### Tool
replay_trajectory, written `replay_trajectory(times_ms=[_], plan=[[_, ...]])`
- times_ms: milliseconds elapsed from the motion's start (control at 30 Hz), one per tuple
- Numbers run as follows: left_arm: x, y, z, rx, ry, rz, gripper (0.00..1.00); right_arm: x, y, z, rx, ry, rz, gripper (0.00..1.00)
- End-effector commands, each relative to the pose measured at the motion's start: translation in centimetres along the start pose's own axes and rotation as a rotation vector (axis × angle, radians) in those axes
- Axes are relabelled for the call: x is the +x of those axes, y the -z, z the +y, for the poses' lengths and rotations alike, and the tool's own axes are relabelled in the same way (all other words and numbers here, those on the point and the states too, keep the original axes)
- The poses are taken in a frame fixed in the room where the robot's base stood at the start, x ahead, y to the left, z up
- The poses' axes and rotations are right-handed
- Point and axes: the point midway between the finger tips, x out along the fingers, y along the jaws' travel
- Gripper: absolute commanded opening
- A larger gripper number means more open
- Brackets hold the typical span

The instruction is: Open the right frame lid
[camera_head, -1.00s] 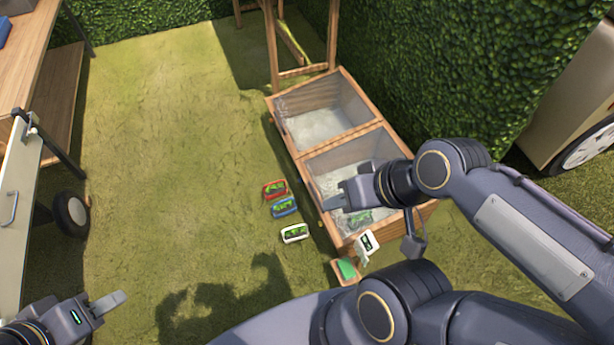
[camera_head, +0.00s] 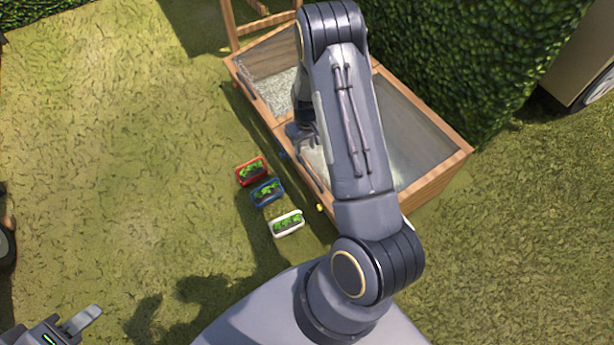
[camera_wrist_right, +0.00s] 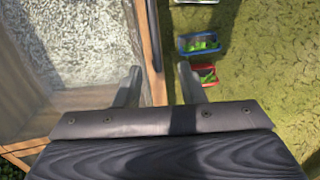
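The wooden cold frame (camera_head: 458,160) stands at the upper middle of the head view. Its near, right-hand compartment has a pale, hazy glass-like surface (camera_head: 425,138) in a wooden border; it looks covered by its lid, though I cannot be sure. My right gripper (camera_head: 298,132) is at the frame's front edge, partly behind my arm. In the right wrist view my right gripper (camera_wrist_right: 158,78) is open, its fingers either side of the wooden front rail (camera_wrist_right: 148,35); contact is unclear. My left gripper (camera_head: 82,322) is low at the left, away from the frame; only one finger shows clearly.
Red (camera_head: 251,171), blue (camera_head: 266,191) and white (camera_head: 287,223) planters with green plants sit on the grass in front of the frame. The far compartment's wooden lid (camera_head: 232,24) stands raised. A hedge (camera_head: 480,60) closes off the back.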

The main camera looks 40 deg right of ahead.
Motion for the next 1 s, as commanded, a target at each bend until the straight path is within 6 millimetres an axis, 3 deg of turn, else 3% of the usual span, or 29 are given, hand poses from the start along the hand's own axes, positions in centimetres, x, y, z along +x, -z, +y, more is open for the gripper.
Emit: replay_trajectory(times_ms=[33,100,533,700,1000], plan=[[0.9,-0.4,-0.4,0.0,0.0,0.0,0.36,2.3,-0.1,0.3,-0.01,-0.014,-0.012,0.36],[1.2,-0.6,-0.5,0.0,0.0,0.001,0.36,3.5,-0.1,0.6,-0.02,-0.024,-0.02,0.36],[3.0,-1.5,-1.4,0.0,0.0,0.001,0.36,9.8,-0.3,0.8,-0.024,-0.029,-0.023,0.36],[3.4,-1.7,-1.6,0.0,0.0,0.001,0.36,11.2,-0.3,0.8,-0.025,-0.028,-0.023,0.36],[3.4,-1.7,-1.6,0.0,0.0,0.0,0.36,11.4,-0.3,0.8,-0.025,-0.028,-0.022,0.36]])
